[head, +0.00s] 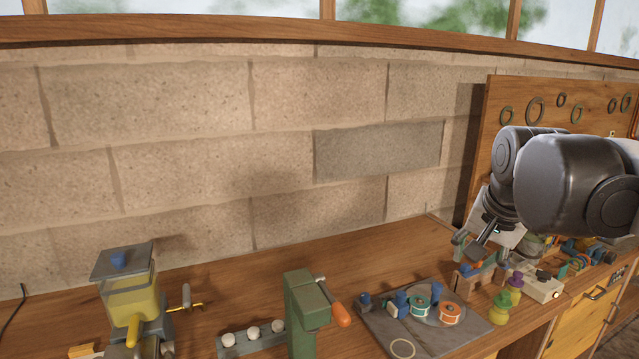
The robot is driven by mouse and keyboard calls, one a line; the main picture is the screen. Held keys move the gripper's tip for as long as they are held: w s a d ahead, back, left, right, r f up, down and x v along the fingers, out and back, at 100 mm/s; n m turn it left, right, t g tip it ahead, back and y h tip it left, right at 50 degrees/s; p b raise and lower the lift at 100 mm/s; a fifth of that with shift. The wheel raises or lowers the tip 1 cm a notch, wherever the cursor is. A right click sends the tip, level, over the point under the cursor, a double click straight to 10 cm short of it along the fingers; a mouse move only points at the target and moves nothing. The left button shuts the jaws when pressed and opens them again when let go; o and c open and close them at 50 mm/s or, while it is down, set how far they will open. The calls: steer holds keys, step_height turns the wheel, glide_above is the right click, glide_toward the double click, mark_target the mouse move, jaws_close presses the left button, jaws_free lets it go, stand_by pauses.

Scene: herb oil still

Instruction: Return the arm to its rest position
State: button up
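My arm comes in from the right edge in the head view, bent, with its large dark links in front of the wooden pegboard. My gripper (470,251) hangs at the lower left end of the arm and points down and to the left. It is above the back right part of the workbench, over a cluster of small parts. It is small here and partly merged with the items behind it, so its finger gap is not clear. No held object can be made out.
A grey tray (378,330) with spools and blue pieces lies left of the gripper. Green and purple pieces (515,285) stand near the bench's front. A green lever press (305,310) and a yellow-filled hopper (130,290) stand further left. Bare wood (400,251) lies behind the tray.

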steer(key=s+a+f+n+t, duration=0.1)
steer(key=s+a+f+n, duration=0.2)
steer(key=s+f, duration=0.2)
steer(key=s+a+f+n, duration=0.4)
steer(key=s+f, duration=0.1)
steer(key=s, duration=0.4)
steer(key=shift+s+a+f+t+y, duration=0.25)
steer(key=shift+f+t+y, duration=0.05)
steer(key=shift+t+y, duration=0.1)
